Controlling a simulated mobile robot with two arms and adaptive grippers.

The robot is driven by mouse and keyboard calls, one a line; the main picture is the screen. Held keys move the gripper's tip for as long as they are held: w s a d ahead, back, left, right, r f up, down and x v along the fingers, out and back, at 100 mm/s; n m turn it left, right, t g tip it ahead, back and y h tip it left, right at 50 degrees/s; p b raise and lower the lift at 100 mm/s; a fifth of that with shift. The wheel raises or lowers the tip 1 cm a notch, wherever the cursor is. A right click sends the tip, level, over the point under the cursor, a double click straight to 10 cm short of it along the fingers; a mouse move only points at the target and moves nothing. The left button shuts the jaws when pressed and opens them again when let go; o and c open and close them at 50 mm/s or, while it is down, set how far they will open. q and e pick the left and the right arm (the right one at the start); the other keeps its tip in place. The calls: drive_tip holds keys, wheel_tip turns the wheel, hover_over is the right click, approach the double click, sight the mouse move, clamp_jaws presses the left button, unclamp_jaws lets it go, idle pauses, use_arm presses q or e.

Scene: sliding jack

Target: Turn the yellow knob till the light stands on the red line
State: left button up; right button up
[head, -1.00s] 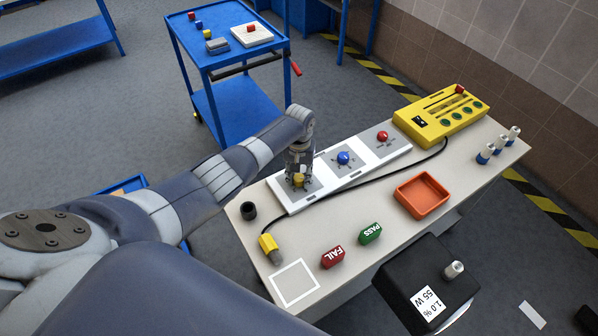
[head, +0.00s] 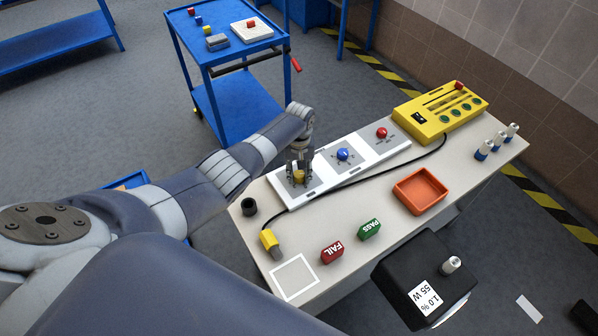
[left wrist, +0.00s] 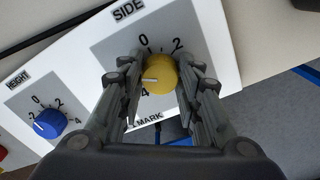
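The yellow knob (head: 299,176) sits on the nearest dial of the white panel (head: 330,187). In the left wrist view the yellow knob (left wrist: 161,75) has a white pointer mark facing left, on a dial headed SIDE with the numbers 0, 2 and 4. My left gripper (head: 299,170) is over this dial. In the left wrist view its fingers (left wrist: 161,80) stand spread on either side of the knob, with narrow gaps. I cannot make out a light or a red line. My right gripper is not in view.
The blue knob (head: 343,154) and red knob (head: 381,132) are farther along the panel. A yellow box (head: 428,131) with a black cable stands behind. An orange tray (head: 420,207), FAIL block (head: 332,252) and PASS block (head: 369,230) lie on the table's near side.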

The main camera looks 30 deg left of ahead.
sight(299, 174)
use_arm(q)
drive_tip(key=o, duration=0.4)
drive_tip(key=shift+w+r, duration=0.1)
wheel_tip(299, 174, up, 12)
drive_tip(key=shift+f, duration=0.1)
idle(0.5)
idle(0.4)
